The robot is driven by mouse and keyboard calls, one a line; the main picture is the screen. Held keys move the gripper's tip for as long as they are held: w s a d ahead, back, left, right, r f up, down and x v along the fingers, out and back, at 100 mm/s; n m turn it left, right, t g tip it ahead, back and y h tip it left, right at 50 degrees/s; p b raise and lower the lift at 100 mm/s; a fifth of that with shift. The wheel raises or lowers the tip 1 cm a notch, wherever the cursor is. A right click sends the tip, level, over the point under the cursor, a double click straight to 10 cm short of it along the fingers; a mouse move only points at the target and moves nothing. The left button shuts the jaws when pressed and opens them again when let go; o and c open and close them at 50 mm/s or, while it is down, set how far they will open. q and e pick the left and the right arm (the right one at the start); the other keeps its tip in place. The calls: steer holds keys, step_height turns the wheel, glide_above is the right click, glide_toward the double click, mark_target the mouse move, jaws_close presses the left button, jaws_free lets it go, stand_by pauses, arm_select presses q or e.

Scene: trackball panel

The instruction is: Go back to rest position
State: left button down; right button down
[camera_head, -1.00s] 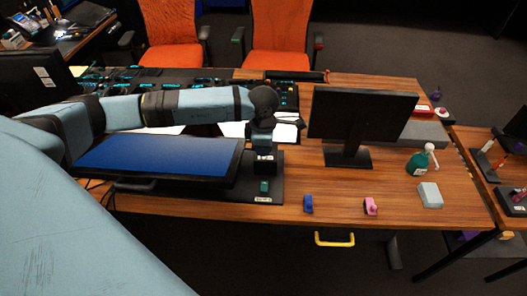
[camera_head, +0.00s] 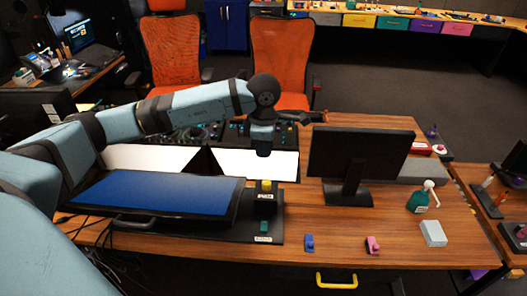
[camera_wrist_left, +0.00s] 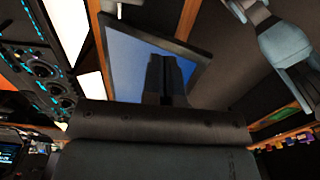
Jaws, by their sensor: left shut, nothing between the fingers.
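My left gripper (camera_head: 263,152) hangs down from the left arm above the back right part of the trackball panel, over the desk. It is shut and empty; in the left wrist view (camera_wrist_left: 165,98) its dark fingers show against the blue screen. The panel's blue screen (camera_head: 155,194) lies tilted on the desk at the left. The panel's black right side (camera_head: 243,228) carries a yellow-topped part (camera_head: 266,186) and a small green part (camera_head: 264,226). The gripper is apart from these. My right gripper is not in view.
A black monitor (camera_head: 355,155) stands right of the gripper. A blue item (camera_head: 309,243), a pink item (camera_head: 373,245), a green spray bottle (camera_head: 419,200) and a grey box (camera_head: 433,233) are on the desk. Orange chairs (camera_head: 280,55) stand behind. The air above the desk is clear.

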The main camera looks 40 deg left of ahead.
arm_select(q)
steer(key=s+d+r+n+t+h+p, duration=0.1)
steer(key=s+d+n+h+p, duration=0.2)
steer(key=d+h, duration=0.45)
steer(key=s+d+n+t+h, duration=0.1)
steer(key=s+d+n+h, duration=0.3)
steer(key=d, duration=0.6)
steer(key=s+d+r+n+t+h+p, duration=0.1)
steer(key=s+d+n+h+p, duration=0.1)
steer(key=d+n+h, duration=0.5)
steer(key=s+a+f+n+t+y+p, duration=0.1)
steer(key=a+f+n+t+y, duration=0.3)
steer(key=n+t, duration=0.5)
steer(key=a+f+n+t+y+p, duration=0.1)
steer(key=f+n+t+y, duration=0.4)
steer(key=n, duration=0.7)
steer(key=s+a+f+n+g+y, duration=0.2)
steer(key=s+f+n+g+y, duration=0.1)
steer(key=s+f, duration=0.3)
steer(key=s+a+f+n+g+y+p, duration=0.1)
steer(key=s+a+f+n+g+y, duration=0.1)
steer(key=s+f+n, duration=0.4)
steer(key=shift+f+n+g+y+p, duration=0.2)
steer(key=shift+n+g+y+p, duration=0.1)
steer(key=shift+g+y, duration=0.3)
steer(key=shift+a, duration=0.1)
